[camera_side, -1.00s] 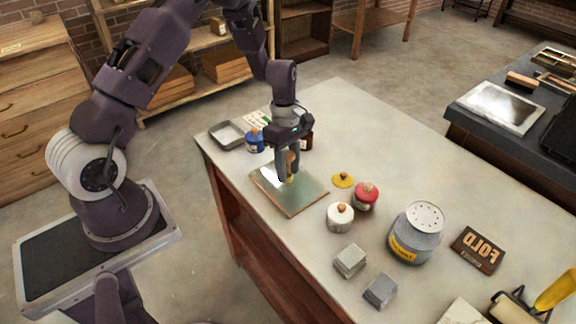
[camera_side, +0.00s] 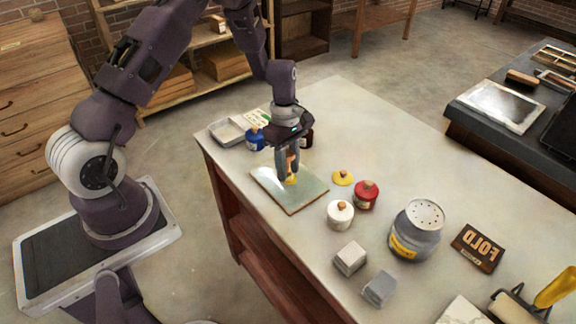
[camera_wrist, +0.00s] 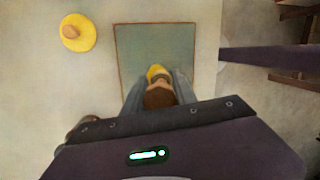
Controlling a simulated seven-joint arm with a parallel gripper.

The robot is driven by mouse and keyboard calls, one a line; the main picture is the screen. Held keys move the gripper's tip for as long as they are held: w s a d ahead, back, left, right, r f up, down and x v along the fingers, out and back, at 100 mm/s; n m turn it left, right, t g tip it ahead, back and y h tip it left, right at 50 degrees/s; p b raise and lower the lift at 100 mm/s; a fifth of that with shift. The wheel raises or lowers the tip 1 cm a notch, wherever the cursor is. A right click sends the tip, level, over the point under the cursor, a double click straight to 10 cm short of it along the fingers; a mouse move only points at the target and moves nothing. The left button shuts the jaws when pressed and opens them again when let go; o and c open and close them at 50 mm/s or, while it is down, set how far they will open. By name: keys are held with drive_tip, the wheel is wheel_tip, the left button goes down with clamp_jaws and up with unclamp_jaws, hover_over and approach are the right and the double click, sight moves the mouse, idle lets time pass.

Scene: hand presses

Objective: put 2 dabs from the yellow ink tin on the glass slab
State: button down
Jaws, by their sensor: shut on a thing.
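My gripper (camera_side: 290,174) points down over the glass slab (camera_side: 309,196), a greenish sheet with a thin brown edge. It is shut on a small tool with a brown handle (camera_wrist: 159,97) and a yellow end (camera_wrist: 156,73). The yellow end is at or just above the slab; I cannot tell whether it touches. No separate yellow dab is clear on the glass. A yellow lid (camera_side: 343,178) with a tan knob lies on the table right of the slab. I cannot make out a yellow tin. A dark jar (camera_side: 306,138) stands partly hidden behind my gripper.
A blue tin (camera_side: 254,140) and a grey tray (camera_side: 226,131) stand behind the slab. A white tin (camera_side: 340,216), a red tin (camera_side: 366,196), a grey canister (camera_side: 415,232) and two blocks (camera_side: 350,258) stand to the right. The table's back right is clear.

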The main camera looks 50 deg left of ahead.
sight(289, 156)
drive_tip(key=shift+f, duration=0.1)
drive_tip(key=shift+s+d+v, duration=0.1)
drive_tip(key=shift+d+v, duration=0.1)
drive_tip(key=shift+v, duration=0.95)
drive_tip(key=shift+s+d+v, duration=0.1)
drive_tip(key=shift+d+v, duration=0.15)
drive_tip(key=shift+v, duration=0.9)
drive_tip(key=shift+s+d+v, duration=0.1)
drive_tip(key=shift+d+v, duration=0.1)
drive_tip(key=shift+v, duration=0.95)
drive_tip(key=w+a+r+t, duration=0.1)
drive_tip(key=w+a, duration=0.4)
drive_tip(key=a, duration=0.3)
drive_tip(key=w+a+r, duration=0.1)
drive_tip(key=w+a, duration=0.5)
drive_tip(key=a, duration=0.3)
drive_tip(key=shift+y, duration=0.4)
drive_tip(key=shift+d+f, duration=0.2)
drive_tip(key=shift+f, duration=2.55)
drive_tip(key=shift+s+f, duration=0.1)
drive_tip(key=shift+f, duration=0.45)
wheel_tip(289, 156, up, 7)
drive_tip(key=shift+r, duration=0.15)
